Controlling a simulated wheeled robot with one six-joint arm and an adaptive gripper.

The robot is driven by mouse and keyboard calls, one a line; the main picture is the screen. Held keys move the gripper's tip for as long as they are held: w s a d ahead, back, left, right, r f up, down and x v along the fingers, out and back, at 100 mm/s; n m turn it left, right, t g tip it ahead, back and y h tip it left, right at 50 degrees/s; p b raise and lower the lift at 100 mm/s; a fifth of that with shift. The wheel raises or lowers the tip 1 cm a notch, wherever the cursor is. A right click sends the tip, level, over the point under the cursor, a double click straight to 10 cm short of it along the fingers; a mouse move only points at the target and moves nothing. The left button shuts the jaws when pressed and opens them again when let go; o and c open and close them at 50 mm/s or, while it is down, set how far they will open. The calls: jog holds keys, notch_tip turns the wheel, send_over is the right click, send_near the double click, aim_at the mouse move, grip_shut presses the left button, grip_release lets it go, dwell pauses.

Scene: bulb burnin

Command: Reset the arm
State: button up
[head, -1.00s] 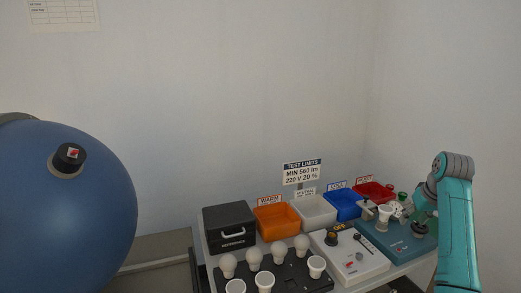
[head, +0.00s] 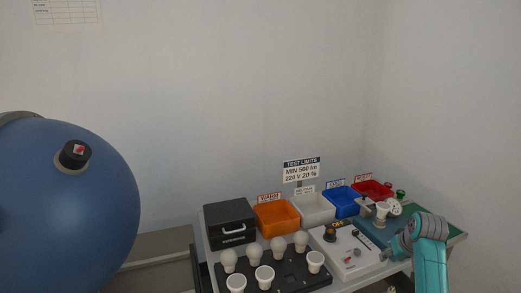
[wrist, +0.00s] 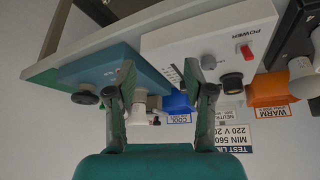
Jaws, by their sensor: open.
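My gripper (wrist: 161,66) is open and empty, its two dark fingers spread apart in the wrist view. In the head view my gripper (head: 385,255) is small, beside the right edge of the white power box (head: 345,252). The power box, with its black knob and red switch, also shows in the wrist view (wrist: 205,38). Beyond the fingers is the teal test fixture (wrist: 148,70) with a white bulb (wrist: 137,112) on it.
A black tray (head: 300,284) holds several white bulbs at the table front. Orange (head: 277,217), white (head: 312,208), blue (head: 343,201) and red (head: 375,190) bins line the back. A dark case (head: 230,225) is left of them. A large blue sphere (head: 70,220) fills the left.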

jog(key=s+a+f+t, duration=0.1)
jog(key=s+a+f, duration=0.45)
jog(key=f, duration=0.45)
jog(key=s+a+f+t, duration=0.1)
jog(key=s+a+f, duration=0.4)
jog(key=f, duration=0.4)
jog(key=s+a+f+t, duration=0.1)
jog(key=s+a+f, duration=0.2)
jog(key=s, duration=0.6)
jog(key=s+a+f+t, duration=0.1)
jog(key=s+a+f, duration=0.25)
jog(key=s, duration=0.65)
jog(key=s+a+r+t, duration=0.1)
jog(key=s+a+r, duration=0.15)
jog(key=s, duration=0.65)
jog(key=s+a+r+t, duration=0.2)
jog(key=s+r, duration=0.1)
jog(key=s, duration=0.7)
jog(key=s+a+r+t, duration=0.2)
jog(key=s+r, duration=1.1)
jog(key=r, duration=0.3)
jog(key=shift+a+n+y, duration=0.25)
jog(key=shift+n+y, duration=0.05)
